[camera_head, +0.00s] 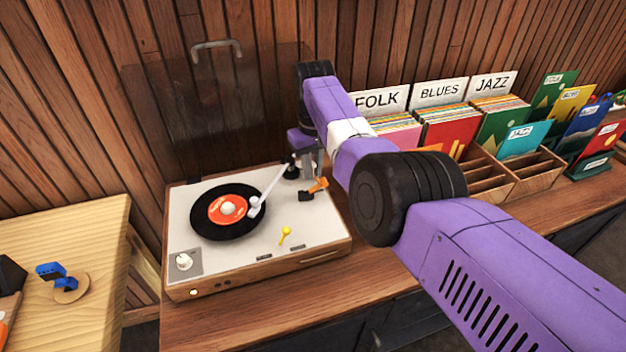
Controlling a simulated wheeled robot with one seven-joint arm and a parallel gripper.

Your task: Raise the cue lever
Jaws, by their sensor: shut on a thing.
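A turntable (225,275) with a wooden body and pale top sits on the counter. A black record (205,222) with an orange label lies on its platter. The white tonearm (270,185) reaches over the record, its head (255,206) near the label. A small orange lever (318,184) with a dark piece at its lower end is at the right of the deck, beside the tonearm base; it looks like the cue lever. My gripper (314,174) points down at this lever, shut on it. The jaws are small in view and partly hidden by my purple arm.
A yellow knob (285,233) stands on the front of the deck. The transparent lid (190,110) is raised behind. Record bins (487,170) stand to the right. A pale wooden table (95,235) is at left. The counter before the turntable is clear.

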